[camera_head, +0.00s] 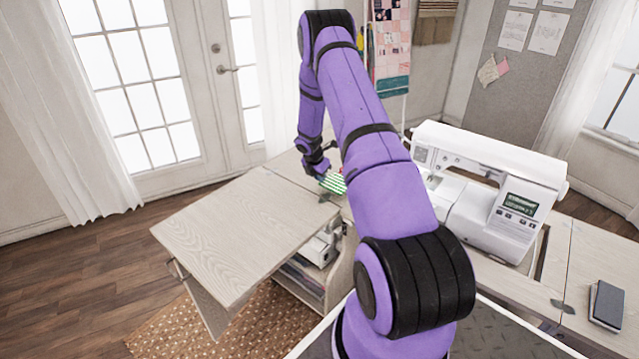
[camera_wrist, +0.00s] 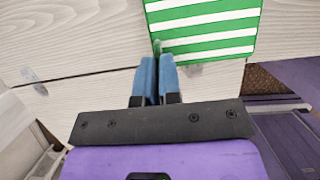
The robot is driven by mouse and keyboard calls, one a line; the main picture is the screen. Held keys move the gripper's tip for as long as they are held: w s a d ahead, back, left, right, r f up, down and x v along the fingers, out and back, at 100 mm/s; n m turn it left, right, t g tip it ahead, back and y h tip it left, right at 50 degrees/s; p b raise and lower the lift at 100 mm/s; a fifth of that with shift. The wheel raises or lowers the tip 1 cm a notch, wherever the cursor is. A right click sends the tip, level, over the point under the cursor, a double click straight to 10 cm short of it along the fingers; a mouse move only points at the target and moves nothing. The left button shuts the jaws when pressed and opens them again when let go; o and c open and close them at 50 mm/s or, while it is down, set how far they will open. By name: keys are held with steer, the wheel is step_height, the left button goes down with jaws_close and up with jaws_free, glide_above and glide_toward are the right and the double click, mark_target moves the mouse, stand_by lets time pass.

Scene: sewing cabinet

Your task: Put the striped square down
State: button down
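The striped square (camera_wrist: 205,25), green and white, shows at the top of the wrist view, flat side toward the camera. In the head view the striped square (camera_head: 332,183) shows partly beside my arm, at the cabinet top. My gripper (camera_wrist: 157,58) has its two blue fingers almost together, with the square's lower left corner between their tips. In the head view my gripper (camera_head: 320,168) is small, dark and partly hidden. I cannot tell whether the square touches the wood below it.
The pale wooden cabinet leaf (camera_head: 235,235) is bare to the left of my arm. A white sewing machine (camera_head: 490,185) stands to the right. A dark notebook-like item (camera_head: 606,305) lies at the far right. Open shelves (camera_head: 305,280) show under the leaf.

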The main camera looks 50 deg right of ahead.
steer(key=shift+w+d, duration=0.15)
steer(key=shift+w, duration=0.05)
steer(key=shift+f, duration=1.8)
steer(key=c, duration=1.3)
jaws_free()
steer(key=shift+f, duration=0.1)
